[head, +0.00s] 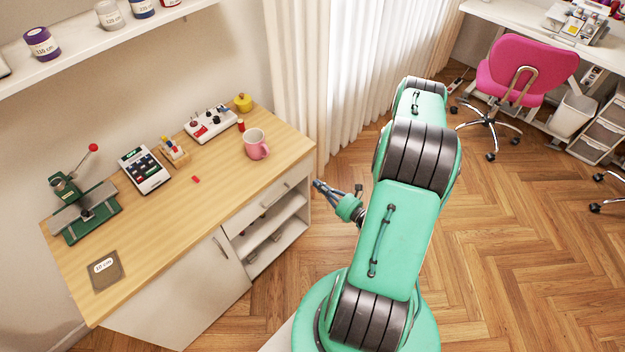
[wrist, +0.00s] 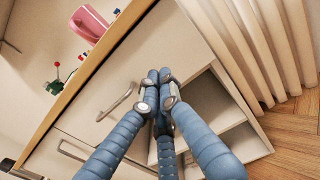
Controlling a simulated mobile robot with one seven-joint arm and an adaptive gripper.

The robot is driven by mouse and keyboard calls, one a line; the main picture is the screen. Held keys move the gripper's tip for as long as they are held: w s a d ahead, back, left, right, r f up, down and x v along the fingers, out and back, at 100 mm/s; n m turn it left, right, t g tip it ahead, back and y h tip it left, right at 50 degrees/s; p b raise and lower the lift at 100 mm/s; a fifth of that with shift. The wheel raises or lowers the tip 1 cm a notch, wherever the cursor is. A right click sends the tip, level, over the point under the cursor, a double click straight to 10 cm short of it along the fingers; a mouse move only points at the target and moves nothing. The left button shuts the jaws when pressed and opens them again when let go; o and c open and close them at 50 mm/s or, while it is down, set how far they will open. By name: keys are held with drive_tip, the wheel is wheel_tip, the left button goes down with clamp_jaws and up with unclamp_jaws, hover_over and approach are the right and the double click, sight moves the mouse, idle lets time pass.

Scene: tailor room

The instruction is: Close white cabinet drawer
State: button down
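The white cabinet (head: 180,300) stands at the left under a wooden top. Its drawer (head: 258,208) is at the upper right, just below the top, with a grey bar handle. In the wrist view the drawer front (wrist: 150,50) and handle (wrist: 115,103) lie ahead and to the left of the fingertips. No drawer interior shows; I cannot tell if a small gap remains. My gripper (wrist: 158,76) has its blue fingertips together with nothing between them. In the head view my gripper (head: 318,184) is just right of the drawer's right end. Contact cannot be told.
A pink mug (head: 256,145) stands on the wooden top (head: 215,185) near the drawer. Open shelves (head: 272,240) lie below the drawer. Curtains (head: 300,80) hang behind.

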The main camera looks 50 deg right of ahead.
drive_tip(key=shift+s+p, duration=0.4)
drive_tip(key=shift+s, duration=2.55)
